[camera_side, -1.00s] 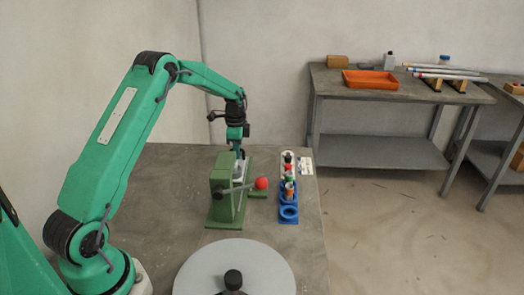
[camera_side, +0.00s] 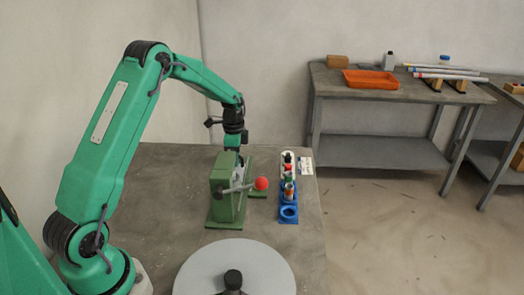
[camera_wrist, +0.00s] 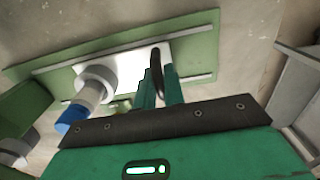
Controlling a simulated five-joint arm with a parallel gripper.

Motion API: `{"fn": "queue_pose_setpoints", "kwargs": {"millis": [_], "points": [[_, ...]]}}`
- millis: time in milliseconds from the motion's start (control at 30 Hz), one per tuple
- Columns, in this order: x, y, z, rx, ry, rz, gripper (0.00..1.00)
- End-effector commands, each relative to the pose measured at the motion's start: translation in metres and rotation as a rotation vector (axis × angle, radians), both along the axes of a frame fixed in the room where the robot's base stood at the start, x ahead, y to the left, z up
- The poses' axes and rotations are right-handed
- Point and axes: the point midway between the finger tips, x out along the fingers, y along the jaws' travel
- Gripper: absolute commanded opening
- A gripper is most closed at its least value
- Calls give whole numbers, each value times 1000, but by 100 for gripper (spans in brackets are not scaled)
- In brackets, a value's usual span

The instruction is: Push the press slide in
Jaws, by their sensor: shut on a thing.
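The green press (camera_side: 222,190) stands on the table, with a lever ending in a red ball (camera_side: 261,183). In the wrist view its green base (camera_wrist: 200,40) carries grey rails, and the pale slide plate (camera_wrist: 125,68) lies between them. A grey and white cylinder with a blue end (camera_wrist: 88,98) stands at the slide's left part. My gripper (camera_side: 235,160) is down behind the press body in the side view, its tips mostly hidden. In the wrist view my gripper (camera_wrist: 163,75) is shut on a dark upright handle (camera_wrist: 156,62) at the slide's right end.
A blue rack (camera_side: 289,212) with several small coloured parts stands right of the press. A grey round disc (camera_side: 235,270) with a black knob is in front. A bench with an orange tray (camera_side: 370,80) stands farther back. Table left of the press is clear.

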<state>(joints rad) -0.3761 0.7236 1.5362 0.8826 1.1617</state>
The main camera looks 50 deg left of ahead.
Motion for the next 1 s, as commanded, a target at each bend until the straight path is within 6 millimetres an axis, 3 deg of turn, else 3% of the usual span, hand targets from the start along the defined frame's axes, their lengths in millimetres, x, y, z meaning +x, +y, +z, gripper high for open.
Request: {"fn": "queue_pose_setpoints", "kwargs": {"millis": [1000], "points": [[-29,-30,1,1,-3,-1,0]]}}
